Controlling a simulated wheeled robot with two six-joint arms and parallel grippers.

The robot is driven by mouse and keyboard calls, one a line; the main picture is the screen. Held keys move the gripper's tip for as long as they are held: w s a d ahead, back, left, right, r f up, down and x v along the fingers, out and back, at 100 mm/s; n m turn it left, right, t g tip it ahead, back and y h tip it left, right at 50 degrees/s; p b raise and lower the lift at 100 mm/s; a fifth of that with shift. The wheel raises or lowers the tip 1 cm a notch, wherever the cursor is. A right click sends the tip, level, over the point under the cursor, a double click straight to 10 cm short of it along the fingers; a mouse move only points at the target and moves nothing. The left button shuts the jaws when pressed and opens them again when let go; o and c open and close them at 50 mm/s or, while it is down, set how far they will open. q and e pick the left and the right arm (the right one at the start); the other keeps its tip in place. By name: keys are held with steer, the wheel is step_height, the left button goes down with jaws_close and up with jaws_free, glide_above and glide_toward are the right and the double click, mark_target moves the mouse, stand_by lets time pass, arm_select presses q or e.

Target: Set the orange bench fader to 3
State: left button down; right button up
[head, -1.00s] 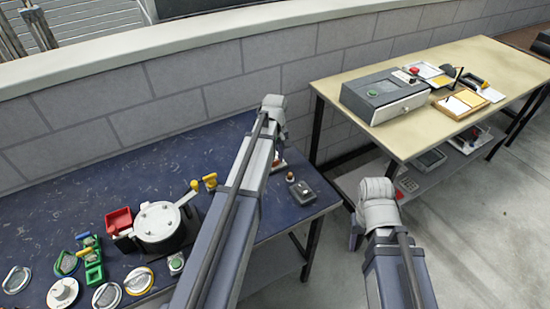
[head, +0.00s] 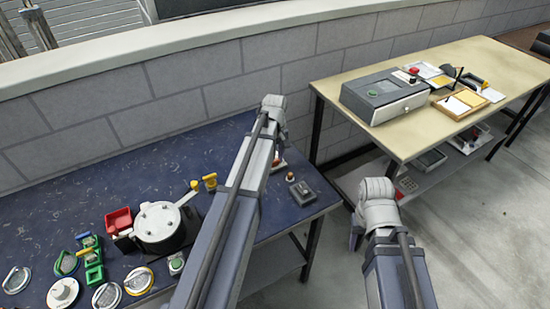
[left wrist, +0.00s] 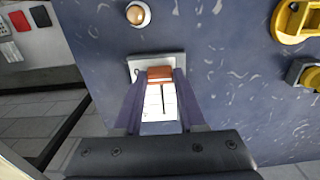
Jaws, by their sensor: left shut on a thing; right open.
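The orange fader knob (left wrist: 160,73) sits on a pale fader plate (left wrist: 143,62) with a slot on the dark blue bench. My left gripper (left wrist: 158,80) is shut on this knob, with one finger on each side. Scale marks on the plate cannot be read. In the head view my left forearm covers most of the fader, and only a bit of the pale and red plate (head: 279,165) shows beside my left gripper (head: 280,138). My right gripper (head: 356,238) is open and empty, off the bench to the right.
A brown round knob (left wrist: 138,14) lies close to the fader. A dark box (head: 302,192) stands at the bench's right edge. A pot-like device (head: 160,225), a red bin (head: 119,220) and several dials fill the left side. A beige table (head: 410,130) stands to the right.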

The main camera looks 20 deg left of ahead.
arm_select(q)
steer(key=shift+a, duration=0.1)
steer(key=w+a, duration=0.4)
steer(key=shift+a, duration=0.4)
steer(key=shift+s+d, duration=0.1)
steer(key=shift+s, duration=0.05)
steer(key=shift+c, duration=2.4)
jaws_free()
step_height(320, 180, up, 8)
steer(key=p, duration=0.7)
steer(key=shift+p, duration=0.4)
steer(key=shift+f, duration=0.15)
